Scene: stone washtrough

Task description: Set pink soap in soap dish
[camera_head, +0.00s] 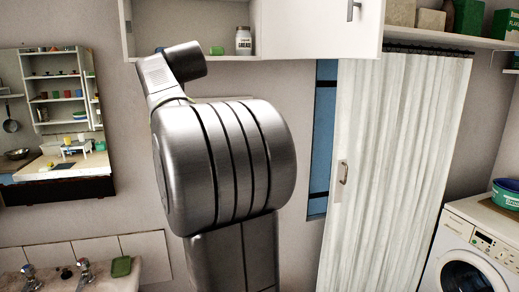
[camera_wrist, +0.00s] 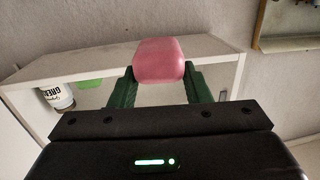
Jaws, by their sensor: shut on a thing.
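The pink soap (camera_wrist: 158,62) is a rounded block held between the green fingers of my gripper (camera_wrist: 158,84) in the wrist view. The fingers are shut on its two sides, and the soap is clear of any surface I can see. In the head view my arm fills the middle, and neither the gripper nor the soap shows. A flat green thing (camera_head: 121,266) lies on the sink edge at the lower left; it may be the soap dish, but I cannot tell for certain.
Taps (camera_head: 84,270) stand beside the green thing. An open wall cabinet (camera_head: 285,45) holds a jar (camera_head: 243,41) and a small green thing (camera_head: 216,50). In the wrist view the cabinet (camera_wrist: 225,68) is close behind the soap. A washing machine (camera_head: 475,245) stands at the right.

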